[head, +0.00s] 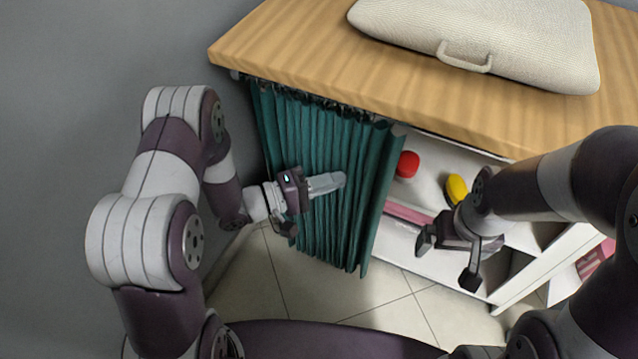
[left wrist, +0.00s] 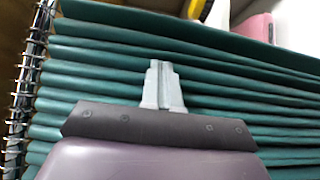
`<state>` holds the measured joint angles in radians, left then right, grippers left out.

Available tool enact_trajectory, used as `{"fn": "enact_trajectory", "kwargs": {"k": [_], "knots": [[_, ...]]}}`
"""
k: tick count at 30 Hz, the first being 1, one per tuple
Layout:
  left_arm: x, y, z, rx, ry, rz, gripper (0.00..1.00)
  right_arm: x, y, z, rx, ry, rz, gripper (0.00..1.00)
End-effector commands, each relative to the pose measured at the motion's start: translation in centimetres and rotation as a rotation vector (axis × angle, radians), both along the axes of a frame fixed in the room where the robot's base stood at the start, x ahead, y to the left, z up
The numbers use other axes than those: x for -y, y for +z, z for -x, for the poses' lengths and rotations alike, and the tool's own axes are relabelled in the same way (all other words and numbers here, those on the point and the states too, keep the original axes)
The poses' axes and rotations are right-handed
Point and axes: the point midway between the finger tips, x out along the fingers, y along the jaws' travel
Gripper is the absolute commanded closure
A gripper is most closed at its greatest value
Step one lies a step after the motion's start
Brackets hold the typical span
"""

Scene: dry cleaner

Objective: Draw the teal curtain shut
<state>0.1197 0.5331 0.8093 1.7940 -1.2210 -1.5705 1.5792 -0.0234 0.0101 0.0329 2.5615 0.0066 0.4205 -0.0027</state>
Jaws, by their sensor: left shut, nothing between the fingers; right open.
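The teal curtain (head: 319,140) hangs in folds from rings under the wooden counter's front edge. It covers the left part of the shelf opening, and the right part stands uncovered. My left gripper (head: 342,180) is shut and empty in front of the curtain's folds, near its right half. In the left wrist view the shut fingers (left wrist: 160,68) lie over the curtain (left wrist: 220,75); whether they touch the cloth cannot be told. My right gripper (head: 448,262) is open and empty in front of the uncovered shelves.
The wooden counter (head: 300,50) carries a pale padded board with a handle (head: 480,35). The open shelves (head: 425,160) hold a red item (head: 407,164), a yellow item (head: 456,188) and pink things. A grey wall (head: 90,60) stands at left. The tiled floor (head: 390,318) below is clear.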

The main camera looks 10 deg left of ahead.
Motion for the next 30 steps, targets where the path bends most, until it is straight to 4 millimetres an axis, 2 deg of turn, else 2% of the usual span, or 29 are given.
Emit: {"fn": "enact_trajectory", "kwargs": {"k": [1, 3, 10, 23, 26, 30], "knots": [[0.9, -0.4, -0.4, 0.004, -0.004, -0.002, 1.0, 0.0, -0.8, 0.0, 0.0, 0.0, 0.0, 0.0], [1.9, -0.3, -0.9, 0.004, -0.004, -0.002, 1.0, 0.0, -1.2, 0.0, 0.001, 0.001, 0.0, 0.0], [3.8, -0.1, -1.9, 0.002, 0.0, -0.002, 1.0, 0.0, -1.8, -0.1, 0.001, 0.001, 0.001, 0.0], [4.1, 0.1, -2.1, 0.002, 0.001, -0.002, 1.0, 0.0, -1.6, -0.1, 0.002, 0.001, 0.001, 0.0], [5.0, 0.3, -2.1, 0.002, -0.001, -0.002, 1.0, 0.0, -1.2, -0.1, 0.002, 0.001, 0.001, 0.0], [7.7, 0.5, -2.0, 0.001, -0.005, -0.003, 1.0, 0.0, -0.1, -0.1, 0.001, 0.001, 0.001, 0.0]]}}
